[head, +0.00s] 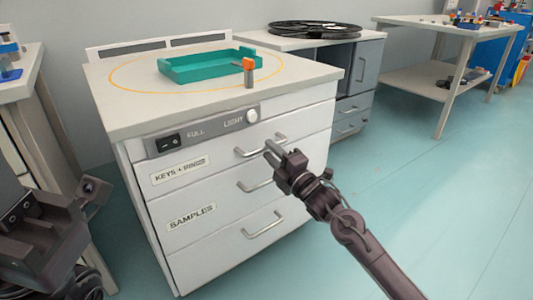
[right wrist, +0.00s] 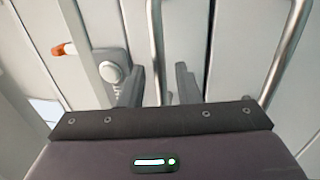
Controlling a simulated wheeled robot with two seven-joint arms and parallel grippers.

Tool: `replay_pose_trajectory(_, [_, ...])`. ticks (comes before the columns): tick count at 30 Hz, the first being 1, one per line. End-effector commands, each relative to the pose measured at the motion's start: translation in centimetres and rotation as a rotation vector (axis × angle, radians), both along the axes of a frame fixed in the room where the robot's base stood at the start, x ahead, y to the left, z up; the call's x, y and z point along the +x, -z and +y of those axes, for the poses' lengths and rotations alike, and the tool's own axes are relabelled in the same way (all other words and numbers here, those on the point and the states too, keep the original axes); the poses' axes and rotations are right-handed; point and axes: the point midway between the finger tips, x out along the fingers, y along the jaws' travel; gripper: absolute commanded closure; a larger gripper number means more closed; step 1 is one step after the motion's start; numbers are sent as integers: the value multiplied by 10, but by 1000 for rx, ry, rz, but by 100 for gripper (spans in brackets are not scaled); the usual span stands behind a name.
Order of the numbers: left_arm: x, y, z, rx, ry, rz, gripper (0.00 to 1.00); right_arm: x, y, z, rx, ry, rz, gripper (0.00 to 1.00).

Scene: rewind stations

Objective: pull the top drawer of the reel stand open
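A white drawer cabinet (head: 215,225) stands in front of me in the head view, its drawers shut. Its top drawer (head: 207,171) is labelled "KEYS + RINGS" and has a metal bar handle (head: 248,152). My right gripper (head: 276,157) is at the right part of this handle. In the right wrist view the handle bar (right wrist: 155,45) runs between the two open fingers (right wrist: 158,88), nearer the left finger, with a gap to the right one. My left gripper (head: 93,190) is at the left edge, partly cropped; its finger state is unclear.
A teal tray (head: 205,75) and a small orange-topped cylinder (head: 249,75) stand on the cabinet top. A round knob (head: 252,116) and a switch (head: 172,142) sit above the top drawer. A black reel (head: 315,28) lies on a cabinet behind. The floor at right is clear.

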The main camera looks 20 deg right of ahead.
Motion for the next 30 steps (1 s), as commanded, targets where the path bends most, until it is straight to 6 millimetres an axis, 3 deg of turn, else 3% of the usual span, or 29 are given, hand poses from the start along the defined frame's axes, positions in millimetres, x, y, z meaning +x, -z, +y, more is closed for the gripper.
replay_pose_trajectory(6, [-5,-2,-2,3,0,-24,64,20,-3,7,2,1,-1,70])
replay_pose_trajectory(16, [-6,-4,-2,4,0,-27,64,23,-5,8,1,1,0,70])
replay_pose_trajectory(23, [-6,-4,-2,4,0,-27,64,23,-4,8,1,1,0,100])
replay_pose_trajectory(30, [-6,-4,-2,4,-1,-27,64,22,-4,8,1,1,1,100])
